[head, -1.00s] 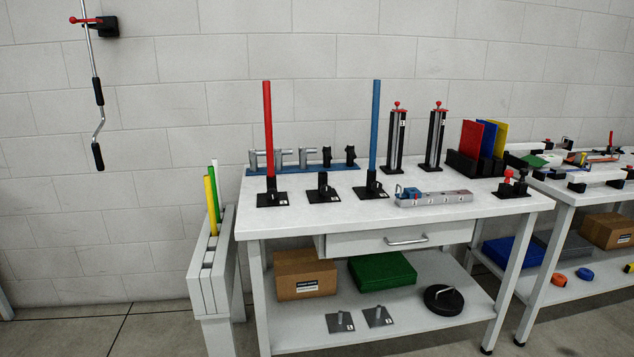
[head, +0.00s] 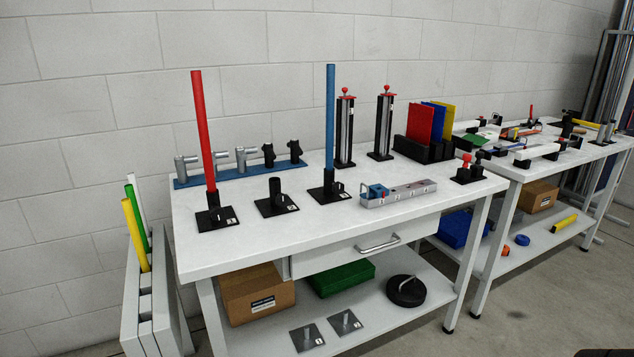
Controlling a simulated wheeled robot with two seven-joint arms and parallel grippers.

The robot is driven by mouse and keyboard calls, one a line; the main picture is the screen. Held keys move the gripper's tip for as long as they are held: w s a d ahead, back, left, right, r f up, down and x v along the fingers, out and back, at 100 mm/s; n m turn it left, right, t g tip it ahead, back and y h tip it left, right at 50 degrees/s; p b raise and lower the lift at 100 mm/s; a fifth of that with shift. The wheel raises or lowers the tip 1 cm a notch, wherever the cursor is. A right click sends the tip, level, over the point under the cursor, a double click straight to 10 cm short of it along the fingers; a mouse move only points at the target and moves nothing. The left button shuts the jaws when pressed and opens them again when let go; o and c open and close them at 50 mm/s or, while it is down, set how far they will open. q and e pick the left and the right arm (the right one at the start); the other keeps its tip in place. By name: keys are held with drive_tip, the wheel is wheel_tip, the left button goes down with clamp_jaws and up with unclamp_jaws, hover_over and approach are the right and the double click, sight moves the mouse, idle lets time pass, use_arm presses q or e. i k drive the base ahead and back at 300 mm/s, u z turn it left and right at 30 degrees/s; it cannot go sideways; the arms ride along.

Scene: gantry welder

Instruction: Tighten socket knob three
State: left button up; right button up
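Three black sockets on square base plates stand on the white workbench. The left socket (head: 213,213) holds an upright red rod (head: 203,130), tilted slightly in the picture. The middle socket (head: 276,200) is empty. The right socket (head: 328,190) holds a blue rod (head: 330,115). Each plate has a small white number label, too small to read for certain, so I cannot tell which is three. The side knobs are too small to make out clearly.
A blue rail with several pegs (head: 235,176) lies behind the sockets. A metal block with a blue part (head: 410,193) is to their right. The rod rack (head: 150,305) stands at the bench's left end. The bench front (head: 240,255) is clear.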

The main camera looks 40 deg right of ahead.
sight(338, 188)
drive_tip(key=z, duration=0.55)
drive_tip(key=i, duration=0.7)
drive_tip(key=z, duration=0.7)
